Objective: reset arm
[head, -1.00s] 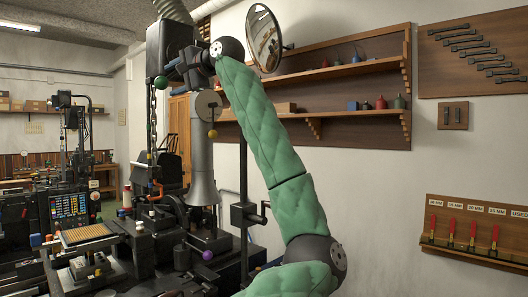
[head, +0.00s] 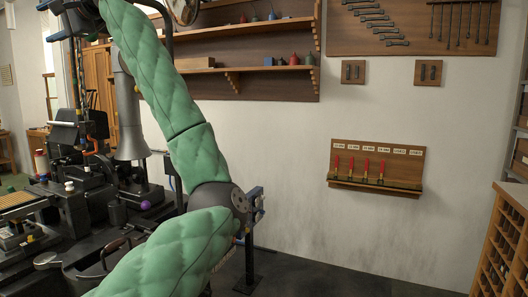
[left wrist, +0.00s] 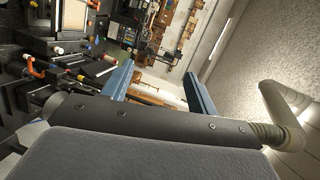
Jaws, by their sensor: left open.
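My left arm, in green quilted covering, crosses the head view from the bottom up to the top left corner. My left gripper shows clearly in the left wrist view (left wrist: 158,84), with its two blue fingers wide apart and nothing between them. In the head view its end of the arm is at the top left edge, partly cut off. My right gripper is in neither view now.
Dark machinery with a tan-topped tray (head: 18,199) fills the left. A blue-and-black stand (head: 250,262) is behind my elbow. Wall shelves (head: 240,70), a rack of red-handled tools (head: 372,188) and a wooden cabinet (head: 505,245) are at the right. The floor before the wall looks clear.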

